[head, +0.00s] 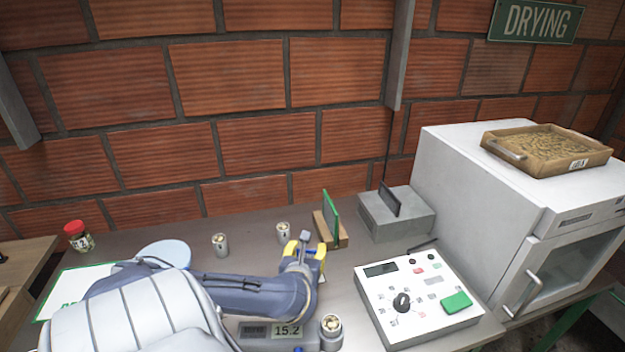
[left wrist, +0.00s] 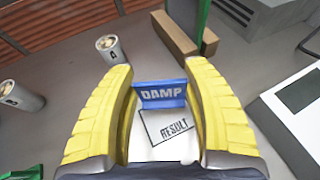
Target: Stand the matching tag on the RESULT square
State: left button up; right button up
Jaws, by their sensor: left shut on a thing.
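My left gripper (head: 305,252) is shut on a blue tag reading DAMP, which shows between the yellow fingers in the left wrist view (left wrist: 161,95). The tag appears upright, over the far edge of the white RESULT square (left wrist: 166,130); I cannot tell whether its foot touches the surface. The square is mostly hidden by the gripper in the head view. A green tag (head: 331,214) stands in a wooden holder (head: 330,232) just beyond the gripper. My right gripper is not in view.
Two small cups (head: 220,244) (head: 283,232) stand behind the left arm. A display reading 15.2 (head: 286,331) and a filled cup (head: 330,325) are in front. A white control panel (head: 410,298), grey box (head: 396,216) and white oven (head: 480,190) are at right.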

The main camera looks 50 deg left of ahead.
pick_arm(q)
jog(key=shift+f, duration=2.1)
jog(key=shift+f, duration=0.2)
jog(key=o, duration=0.9)
jog(key=shift+r, duration=0.1)
jog(key=shift+r, duration=0.15)
jog(key=shift+v, duration=2)
